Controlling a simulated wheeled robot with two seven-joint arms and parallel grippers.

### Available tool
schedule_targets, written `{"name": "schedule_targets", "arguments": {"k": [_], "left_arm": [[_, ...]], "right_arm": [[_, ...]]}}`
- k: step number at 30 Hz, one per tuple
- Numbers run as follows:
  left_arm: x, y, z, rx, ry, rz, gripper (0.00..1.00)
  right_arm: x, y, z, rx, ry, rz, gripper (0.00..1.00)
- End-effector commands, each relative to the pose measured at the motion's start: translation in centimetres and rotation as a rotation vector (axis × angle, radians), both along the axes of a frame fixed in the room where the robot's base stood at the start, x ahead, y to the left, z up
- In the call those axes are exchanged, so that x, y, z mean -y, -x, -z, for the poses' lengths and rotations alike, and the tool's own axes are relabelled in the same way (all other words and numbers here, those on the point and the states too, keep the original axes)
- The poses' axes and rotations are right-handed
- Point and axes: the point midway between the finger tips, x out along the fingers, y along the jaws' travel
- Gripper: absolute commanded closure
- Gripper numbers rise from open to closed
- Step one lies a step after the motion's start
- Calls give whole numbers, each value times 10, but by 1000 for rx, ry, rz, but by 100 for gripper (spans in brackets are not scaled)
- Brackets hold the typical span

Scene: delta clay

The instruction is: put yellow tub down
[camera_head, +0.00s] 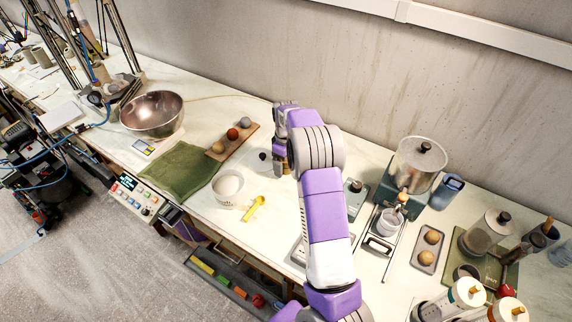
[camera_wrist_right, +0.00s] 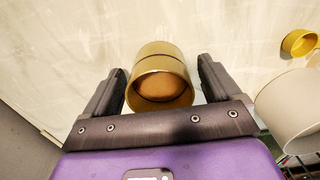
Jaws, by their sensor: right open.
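The yellow tub (camera_wrist_right: 160,75) shows in the right wrist view as a ridged, golden cylinder with an orange-brown inside, its mouth facing the camera. It is between the two dark fingers of my right gripper (camera_wrist_right: 158,64), with a gap on either side. The fingers are open. In the head view my right gripper (camera_head: 281,164) is low over the worktop, and I cannot make out the tub there; the gripper and arm seem to hide it. My left gripper is not in view.
A board with several balls (camera_head: 232,141), a green cloth (camera_head: 182,168) and a metal bowl (camera_head: 152,114) lie further left. A steel-lidded machine (camera_head: 416,165) stands right.

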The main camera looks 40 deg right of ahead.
Motion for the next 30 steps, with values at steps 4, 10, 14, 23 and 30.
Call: {"name": "schedule_targets", "arguments": {"k": [4, 10, 14, 23, 30], "left_arm": [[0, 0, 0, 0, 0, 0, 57], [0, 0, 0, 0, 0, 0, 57], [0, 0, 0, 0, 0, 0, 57], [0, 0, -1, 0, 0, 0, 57], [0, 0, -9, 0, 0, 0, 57]], "right_arm": [[0, 0, 0, 0, 0, 0, 20], [0, 0, -1, 1, 0, 0, 51], [0, 0, -1, 1, 0, 0, 71], [0, -1, -7, 3, 1, 0, 78], [0, -1, -51, 7, 1, -1, 78]]}}
